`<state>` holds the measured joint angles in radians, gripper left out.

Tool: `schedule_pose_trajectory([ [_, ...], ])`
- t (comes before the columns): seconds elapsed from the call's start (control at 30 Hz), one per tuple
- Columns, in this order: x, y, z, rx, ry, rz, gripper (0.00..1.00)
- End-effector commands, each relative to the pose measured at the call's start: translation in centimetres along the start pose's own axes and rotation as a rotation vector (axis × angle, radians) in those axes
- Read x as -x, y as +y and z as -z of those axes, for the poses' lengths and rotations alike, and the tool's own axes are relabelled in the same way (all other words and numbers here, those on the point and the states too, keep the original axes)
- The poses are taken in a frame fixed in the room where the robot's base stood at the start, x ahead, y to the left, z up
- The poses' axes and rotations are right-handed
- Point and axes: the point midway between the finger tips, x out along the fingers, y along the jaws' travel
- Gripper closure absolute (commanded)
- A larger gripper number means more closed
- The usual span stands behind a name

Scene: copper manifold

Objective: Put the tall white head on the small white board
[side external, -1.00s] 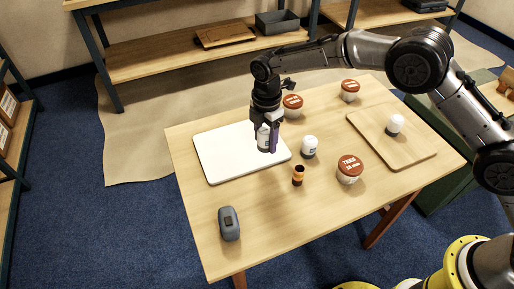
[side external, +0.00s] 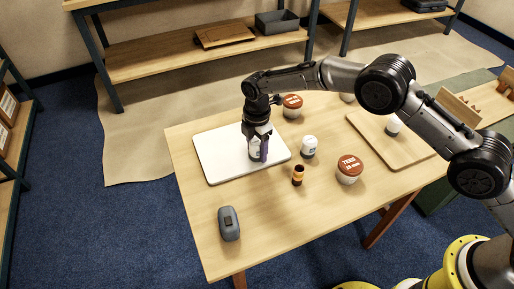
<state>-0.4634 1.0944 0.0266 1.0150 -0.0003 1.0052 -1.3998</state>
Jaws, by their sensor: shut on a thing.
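My gripper (side external: 258,156) is shut on a white head (side external: 254,148), which is partly hidden by the fingers. It holds the head upright over the right half of the white board (side external: 216,162). The head is low, at or just above the board's surface; I cannot tell whether it touches. The white board lies flat on the wooden table and is otherwise bare. Another white head with a dark base (side external: 309,144) stands on the table just right of the board.
A small orange and black piece (side external: 298,175), red-lidded tubs (side external: 349,169) (side external: 292,106) and a grey device (side external: 229,224) stand on the table (side external: 270,235).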

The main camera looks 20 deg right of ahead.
Motion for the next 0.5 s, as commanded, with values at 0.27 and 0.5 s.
schedule_pose_trajectory([
  [0.27, -0.23, 0.00, 0.00, 0.000, 0.000, 0.000, 0.11],
  [0.5, -0.20, -0.01, 0.00, 0.000, 0.000, 0.000, 0.11],
])
